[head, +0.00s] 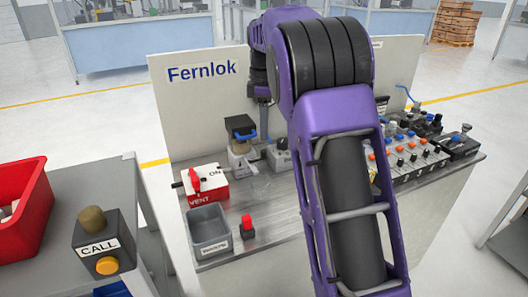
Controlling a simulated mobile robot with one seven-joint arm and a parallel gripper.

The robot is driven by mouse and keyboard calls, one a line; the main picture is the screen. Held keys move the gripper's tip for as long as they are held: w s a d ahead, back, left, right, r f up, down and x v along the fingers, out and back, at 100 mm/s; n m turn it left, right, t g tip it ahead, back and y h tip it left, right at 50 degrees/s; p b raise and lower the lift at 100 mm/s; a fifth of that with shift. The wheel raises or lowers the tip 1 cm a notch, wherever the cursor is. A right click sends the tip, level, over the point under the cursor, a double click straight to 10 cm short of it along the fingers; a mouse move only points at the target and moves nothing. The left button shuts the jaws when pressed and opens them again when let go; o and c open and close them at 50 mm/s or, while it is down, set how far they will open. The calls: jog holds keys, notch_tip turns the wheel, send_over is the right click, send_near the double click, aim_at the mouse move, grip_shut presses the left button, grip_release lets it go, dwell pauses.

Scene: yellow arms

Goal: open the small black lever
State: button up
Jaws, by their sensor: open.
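My gripper (264,118) hangs from my purple arm near the back panel, above the bench, and is open. It is small in the picture and partly behind my arm, so its fingertips are hard to make out. Below it is a small grey block (277,162) with a small dark part on top (281,144), which may be the black lever. I cannot tell its position for sure. A gap seems to lie between gripper and block. My arm covers the middle of the bench.
Left of the block stand a dark-topped device (240,128) and a white-and-red VENT box (205,185) with a red handle. In front are a grey bin (208,228) and a red switch (247,222). Several knobbed valves (408,150) line the right. A CALL box (104,243) stands far left.

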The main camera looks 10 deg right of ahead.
aim_at(264, 151)
notch_tip(264, 151, down, 7)
jog(key=shift+b, duration=0.55)
grip_shut()
